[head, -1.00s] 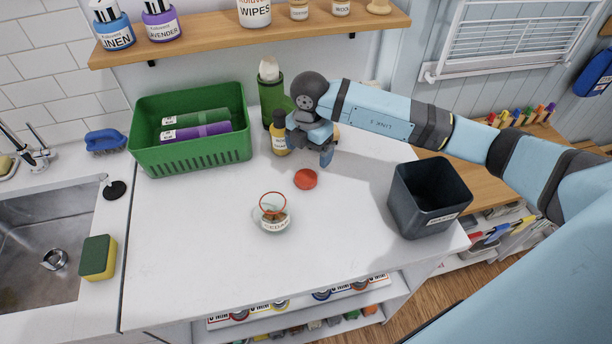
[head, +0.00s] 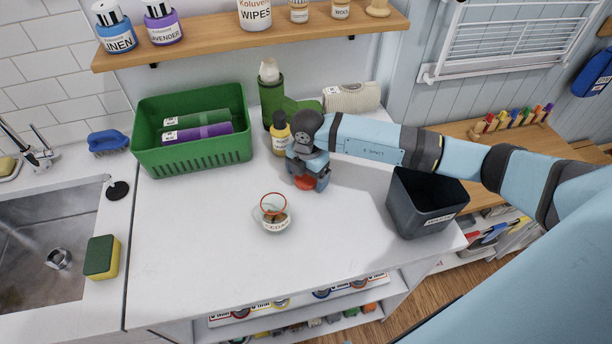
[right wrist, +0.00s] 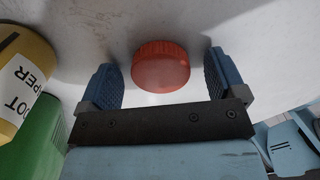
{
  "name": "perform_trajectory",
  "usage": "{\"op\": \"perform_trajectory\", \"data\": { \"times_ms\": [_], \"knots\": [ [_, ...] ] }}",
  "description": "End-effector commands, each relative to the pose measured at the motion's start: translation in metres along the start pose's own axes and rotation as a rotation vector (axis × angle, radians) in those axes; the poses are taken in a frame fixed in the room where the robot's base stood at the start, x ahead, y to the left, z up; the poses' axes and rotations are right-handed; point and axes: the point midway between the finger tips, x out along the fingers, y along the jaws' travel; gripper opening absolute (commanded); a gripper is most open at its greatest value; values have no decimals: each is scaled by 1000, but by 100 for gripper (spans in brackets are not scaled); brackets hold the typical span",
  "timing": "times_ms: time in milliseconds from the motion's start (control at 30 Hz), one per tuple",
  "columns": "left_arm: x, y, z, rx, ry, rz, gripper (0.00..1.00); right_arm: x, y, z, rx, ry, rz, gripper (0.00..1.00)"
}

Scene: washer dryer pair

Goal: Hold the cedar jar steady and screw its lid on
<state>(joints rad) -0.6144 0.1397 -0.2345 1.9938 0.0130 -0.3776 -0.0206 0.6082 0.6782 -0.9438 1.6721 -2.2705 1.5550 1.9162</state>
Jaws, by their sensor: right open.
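The cedar jar (head: 275,220) is a small clear jar with a white label and a red-orange ring at its open mouth. It stands upright on the white counter. The red lid (right wrist: 160,66) lies on the counter behind and to the right of the jar; in the head view the lid (head: 305,183) is partly hidden by my right gripper. My right gripper (head: 309,182) is open over the lid. In the right wrist view its two blue fingers (right wrist: 161,88) stand on either side of the lid, with gaps. My left gripper is not in view.
A yellow bottle (head: 280,138) stands close to the left of my right gripper. A green basket (head: 193,155) is at the back left, a dark bin (head: 408,207) at the right. A sink (head: 40,260) is at far left. The counter around the jar is clear.

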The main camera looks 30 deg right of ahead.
Motion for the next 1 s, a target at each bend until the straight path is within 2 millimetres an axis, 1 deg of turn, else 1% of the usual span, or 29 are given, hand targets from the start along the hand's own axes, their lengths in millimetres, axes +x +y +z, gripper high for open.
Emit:
{"op": "perform_trajectory", "data": {
  "times_ms": [333, 367, 400, 467, 500, 567, 600, 867, 1000],
  "knots": [
    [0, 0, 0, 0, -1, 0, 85, 2, 0, 0, -1, 0, 1, 90],
    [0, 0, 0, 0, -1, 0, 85, 2, 0, 0, -1, 0, 1, 85],
    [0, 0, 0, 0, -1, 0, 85, 1, 0, 0, 0, 0, 1, 76],
    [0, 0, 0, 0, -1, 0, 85, 1, 0, 0, 0, 0, 1, 62],
    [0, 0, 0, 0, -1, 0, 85, 1, 0, 0, 0, 0, 1, 53],
    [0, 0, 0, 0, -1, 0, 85, 1, 0, 0, 0, 0, 1, 39],
    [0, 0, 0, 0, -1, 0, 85, 1, 0, 0, 0, 0, 1, 38],
    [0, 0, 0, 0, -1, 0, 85, 1, 0, 0, 0, 0, 1, 37],
    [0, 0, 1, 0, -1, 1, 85, -3, 0, 0, 0, 0, 2, 37]
  ]
}}
